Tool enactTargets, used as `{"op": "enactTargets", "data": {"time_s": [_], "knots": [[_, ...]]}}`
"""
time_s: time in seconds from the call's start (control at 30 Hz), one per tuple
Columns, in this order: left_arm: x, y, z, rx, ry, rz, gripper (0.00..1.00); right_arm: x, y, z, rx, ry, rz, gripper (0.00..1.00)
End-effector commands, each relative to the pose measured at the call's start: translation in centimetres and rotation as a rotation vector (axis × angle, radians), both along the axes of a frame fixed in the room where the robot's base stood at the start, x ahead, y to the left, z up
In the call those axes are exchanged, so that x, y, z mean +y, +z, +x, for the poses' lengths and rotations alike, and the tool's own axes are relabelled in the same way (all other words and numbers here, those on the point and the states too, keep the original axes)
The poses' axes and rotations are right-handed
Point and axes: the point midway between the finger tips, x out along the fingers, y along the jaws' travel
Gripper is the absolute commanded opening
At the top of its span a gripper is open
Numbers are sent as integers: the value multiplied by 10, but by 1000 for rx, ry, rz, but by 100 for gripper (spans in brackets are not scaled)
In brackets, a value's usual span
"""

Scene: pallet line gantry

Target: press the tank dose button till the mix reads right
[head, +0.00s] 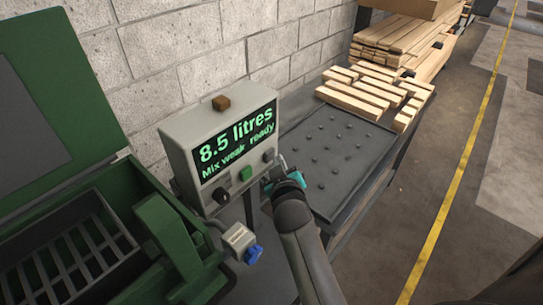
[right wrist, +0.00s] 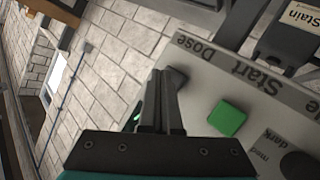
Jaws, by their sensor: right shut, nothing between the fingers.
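The grey dose panel (head: 178,142) stands by the block wall. Its screen (head: 236,140) reads "8.5 litres" and "Mix weak ready" in green. Under the screen are a dark knob (head: 221,196), a green button (head: 246,173) and a dark dose button (head: 268,156). In the right wrist view the green button (right wrist: 227,118) is under "Start", and the dark dose button (right wrist: 178,76) is by "Dose". My right gripper (head: 268,183) is shut and empty, its fingertips (right wrist: 163,76) close beside the dose button; I cannot tell whether they touch. My left gripper is not in view.
A green tank (head: 60,110) with a grate (head: 70,255) is at left. A blue-handled valve (head: 253,253) hangs below the panel. A dark table (head: 335,150) bears pale wooden slats (head: 365,95) at the back right. Floor beyond the yellow line (head: 455,180) is mostly clear.

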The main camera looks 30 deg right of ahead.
Motion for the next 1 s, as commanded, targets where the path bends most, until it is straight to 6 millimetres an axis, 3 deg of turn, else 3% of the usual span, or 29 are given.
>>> {"op": "enactTargets", "data": {"time_s": [1.0], "knots": [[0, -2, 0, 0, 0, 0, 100, 4, 0, 10, -1, 0, 1, 0]]}}
